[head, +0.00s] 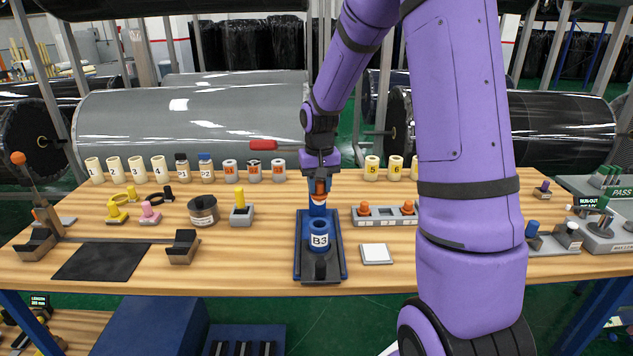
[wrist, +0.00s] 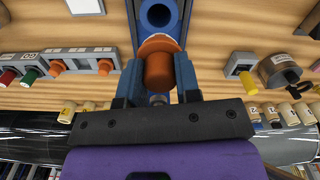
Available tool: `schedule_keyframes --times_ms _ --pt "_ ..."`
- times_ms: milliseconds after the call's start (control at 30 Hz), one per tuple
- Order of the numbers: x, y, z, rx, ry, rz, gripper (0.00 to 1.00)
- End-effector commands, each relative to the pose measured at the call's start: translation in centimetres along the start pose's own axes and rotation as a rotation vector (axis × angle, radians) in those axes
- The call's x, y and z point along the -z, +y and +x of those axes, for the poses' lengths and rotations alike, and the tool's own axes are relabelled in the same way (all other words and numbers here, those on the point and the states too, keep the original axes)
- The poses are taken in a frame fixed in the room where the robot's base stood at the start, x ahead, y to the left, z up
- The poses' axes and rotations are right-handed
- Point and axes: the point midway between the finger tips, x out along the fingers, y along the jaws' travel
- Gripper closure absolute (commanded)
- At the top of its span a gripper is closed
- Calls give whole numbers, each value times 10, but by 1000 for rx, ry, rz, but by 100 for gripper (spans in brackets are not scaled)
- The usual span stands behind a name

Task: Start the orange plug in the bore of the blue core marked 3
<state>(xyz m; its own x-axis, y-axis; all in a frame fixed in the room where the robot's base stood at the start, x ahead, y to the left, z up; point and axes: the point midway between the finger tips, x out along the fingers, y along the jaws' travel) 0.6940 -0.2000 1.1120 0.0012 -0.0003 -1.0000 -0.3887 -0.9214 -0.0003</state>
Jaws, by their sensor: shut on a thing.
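The blue core marked B3 (head: 320,236) stands upright on a dark and blue stand (head: 336,268) at the middle of the table, its bore facing up. The open bore of the core (wrist: 157,15) shows at the top edge of the wrist view. My gripper (head: 320,187) is shut on an orange plug (wrist: 158,68), which has a wider orange and white end. The plug is apart from the bore, beyond it from the head camera and apparently higher. A blue piece (head: 318,207) shows just below the gripper; I cannot tell what it is.
A grey rack (head: 385,221) with other orange plugs stands to the right, behind a white square pad (head: 376,254). A yellow-handled block (head: 241,214) and a dark round tin (head: 203,210) stand to the left. Numbered cream rolls (head: 115,170) line the back.

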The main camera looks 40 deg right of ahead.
Motion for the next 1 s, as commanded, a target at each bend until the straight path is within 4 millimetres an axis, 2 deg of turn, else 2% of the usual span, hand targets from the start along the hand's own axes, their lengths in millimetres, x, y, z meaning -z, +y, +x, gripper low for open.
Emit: schedule_keyframes --times_ms 367,1000 --pt "0 0 3 0 0 -1 88" --pt "0 0 45 0 0 -1 88"
